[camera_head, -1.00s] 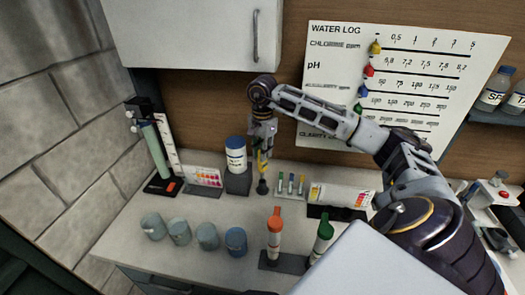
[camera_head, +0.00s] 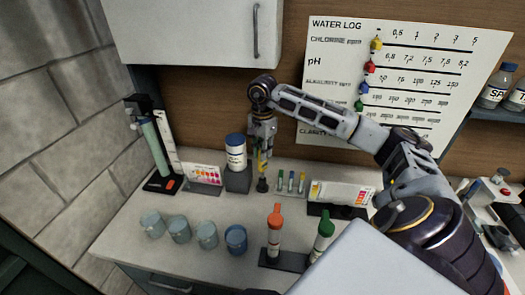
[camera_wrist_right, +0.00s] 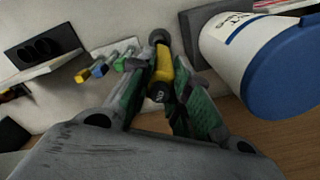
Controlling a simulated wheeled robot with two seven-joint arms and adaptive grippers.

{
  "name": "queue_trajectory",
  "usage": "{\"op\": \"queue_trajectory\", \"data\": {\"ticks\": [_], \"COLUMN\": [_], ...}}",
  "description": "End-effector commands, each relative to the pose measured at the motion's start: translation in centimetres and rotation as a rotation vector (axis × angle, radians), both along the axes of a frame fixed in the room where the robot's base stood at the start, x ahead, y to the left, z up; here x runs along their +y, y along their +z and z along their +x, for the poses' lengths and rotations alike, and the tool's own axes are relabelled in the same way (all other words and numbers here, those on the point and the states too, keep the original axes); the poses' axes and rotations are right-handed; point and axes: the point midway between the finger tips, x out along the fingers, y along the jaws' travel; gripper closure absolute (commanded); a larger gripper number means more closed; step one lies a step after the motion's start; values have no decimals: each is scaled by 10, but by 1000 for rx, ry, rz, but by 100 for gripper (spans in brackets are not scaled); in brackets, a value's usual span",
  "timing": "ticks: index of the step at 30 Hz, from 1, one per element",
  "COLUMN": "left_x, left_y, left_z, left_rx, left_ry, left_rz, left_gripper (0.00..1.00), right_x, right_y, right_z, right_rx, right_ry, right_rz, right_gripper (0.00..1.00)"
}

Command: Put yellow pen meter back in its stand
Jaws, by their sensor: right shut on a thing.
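The yellow pen meter (camera_head: 261,167) is upright, gripped by my right gripper (camera_head: 262,151), which points down at the back of the counter. In the right wrist view the pen meter (camera_wrist_right: 163,71) lies between the two green-padded fingers of the right gripper (camera_wrist_right: 163,92). Its stand, a small dark round base (camera_head: 262,186), is directly below the pen. The base also shows in the wrist view (camera_wrist_right: 159,38) at the pen's far end. I cannot tell whether the pen tip is inside the stand or just above it. My left gripper is not seen clearly.
A blue-capped bottle (camera_head: 235,152) stands on a grey block close left of the gripper; a small rack of coloured vials (camera_head: 290,183) is close right. Several cups (camera_head: 207,235) and a rack with orange- and green-topped tubes (camera_head: 283,260) stand in front. Counter between is clear.

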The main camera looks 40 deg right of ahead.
Motion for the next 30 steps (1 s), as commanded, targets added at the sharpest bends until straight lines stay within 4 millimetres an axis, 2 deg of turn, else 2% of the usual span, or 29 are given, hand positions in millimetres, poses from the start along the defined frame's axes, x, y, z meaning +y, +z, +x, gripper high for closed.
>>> {"op": "queue_trajectory", "data": {"ticks": [15, 30], "left_x": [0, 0], "left_y": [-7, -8], "left_z": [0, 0], "left_rx": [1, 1], "left_ry": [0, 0], "left_rz": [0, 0], "left_gripper": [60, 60], "right_x": [0, 0], "right_y": [-10, -11], "right_z": [0, 0], "right_rx": [0, 0], "right_ry": [0, 0], "right_rz": [0, 0], "right_gripper": [100, 100]}}
